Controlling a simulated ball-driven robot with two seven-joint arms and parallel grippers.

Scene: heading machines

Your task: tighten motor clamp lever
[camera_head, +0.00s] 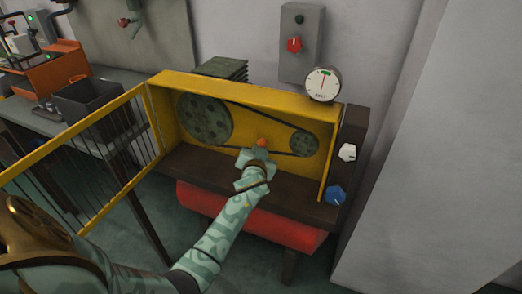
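The yellow belt housing (247,98) stands open at the centre. Inside it, a large green pulley (204,119) on the left and a small one (303,143) on the right are joined by a dark belt. A small orange knob (262,142), which looks like the end of the clamp lever, shows low between the pulleys. My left gripper (257,154) reaches into the housing right at this knob. The fingers are too small and hidden to tell whether they grip it. The rest of the lever is hidden. My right gripper is out of view.
The yellow barred guard (80,128) is swung open to the left. A round gauge (323,83) sits on the housing's top right corner. White (347,152) and blue (336,194) knobs are on the right side. A red cylinder (285,228) lies under the bench top.

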